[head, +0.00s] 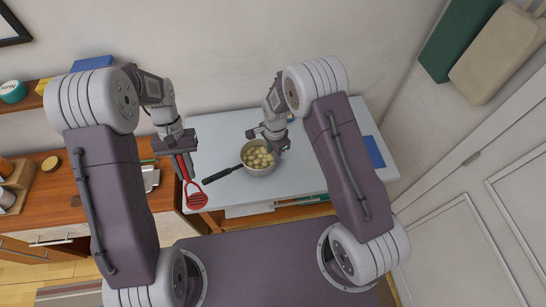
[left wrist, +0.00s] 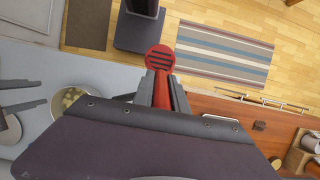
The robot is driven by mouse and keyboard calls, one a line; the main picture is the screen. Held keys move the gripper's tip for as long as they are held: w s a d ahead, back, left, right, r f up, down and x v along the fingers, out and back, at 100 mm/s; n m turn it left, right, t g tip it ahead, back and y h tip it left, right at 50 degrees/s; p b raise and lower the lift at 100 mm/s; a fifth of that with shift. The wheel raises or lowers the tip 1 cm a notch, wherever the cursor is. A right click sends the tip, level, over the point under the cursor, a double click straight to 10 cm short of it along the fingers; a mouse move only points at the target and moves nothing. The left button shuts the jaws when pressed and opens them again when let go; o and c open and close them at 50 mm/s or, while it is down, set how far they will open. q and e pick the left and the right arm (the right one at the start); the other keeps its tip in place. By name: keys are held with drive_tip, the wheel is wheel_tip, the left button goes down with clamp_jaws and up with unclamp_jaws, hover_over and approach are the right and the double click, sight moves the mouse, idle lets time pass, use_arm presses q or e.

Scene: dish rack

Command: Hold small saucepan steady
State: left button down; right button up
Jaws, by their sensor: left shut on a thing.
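The small saucepan (head: 247,168) stands on the pale worktop, its dark handle pointing to the lower left in the head view. It holds several yellowish round pieces. It also shows at the left of the left wrist view (left wrist: 57,112). My left gripper (head: 183,165) is shut on the handle of a red slotted utensil (head: 195,197), whose head hangs down left of the pan; it also shows in the left wrist view (left wrist: 160,58). My right gripper (head: 267,146) is at the pan's far side, its fingers apart. Whether they touch the pan is unclear.
The pale worktop (head: 220,130) is mostly clear around the pan. A blue item (head: 374,152) lies at its right end. A wooden counter (head: 100,175) is at the left, with a white container (head: 150,178) near the worktop. A wall stands behind.

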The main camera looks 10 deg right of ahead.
sight(272, 165)
drive_tip(key=f, duration=1)
drive_tip(key=shift+w+a, duration=0.15)
drive_tip(key=shift+w, duration=0.15)
drive_tip(key=shift+c, duration=0.3)
clamp_jaws()
idle(0.4)
drive_tip(key=shift+o, duration=0.6)
unclamp_jaws()
clamp_jaws()
